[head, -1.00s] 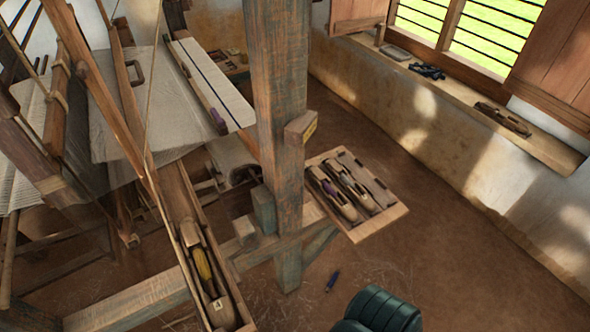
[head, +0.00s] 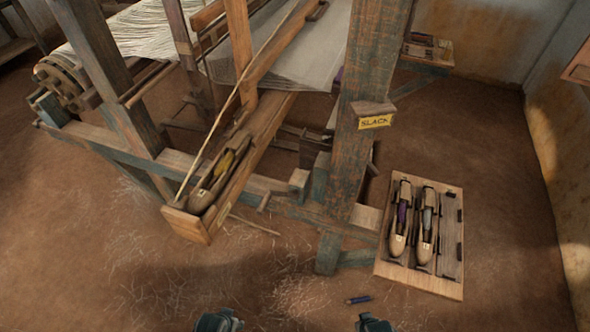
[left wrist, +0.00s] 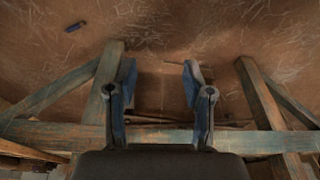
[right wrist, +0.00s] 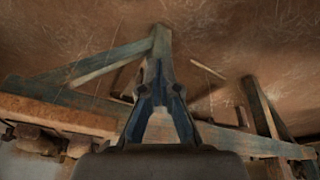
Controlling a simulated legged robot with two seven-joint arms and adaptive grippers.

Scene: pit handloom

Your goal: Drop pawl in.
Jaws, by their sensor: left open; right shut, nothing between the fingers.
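The loom's toothed wheel (head: 62,82) is at the far left of the head view, on the end of the cloth roller. A small teal piece (head: 47,108) sits beside it on the frame; I cannot tell whether this is the pawl or whether it touches the teeth. My left gripper (left wrist: 159,72) is open and empty in the left wrist view, above the floor and a frame beam. My right gripper (right wrist: 157,68) is shut and empty in the right wrist view, over similar beams. In the head view, only dark parts of my arms show at the bottom edge.
A post bears a yellow "SLACK" sign (head: 375,122). A shuttle (head: 215,180) lies in the loom's long box. A wooden tray (head: 420,280) with two shuttles is at right. A small blue item (head: 358,300) lies on the floor. The front floor is mostly clear.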

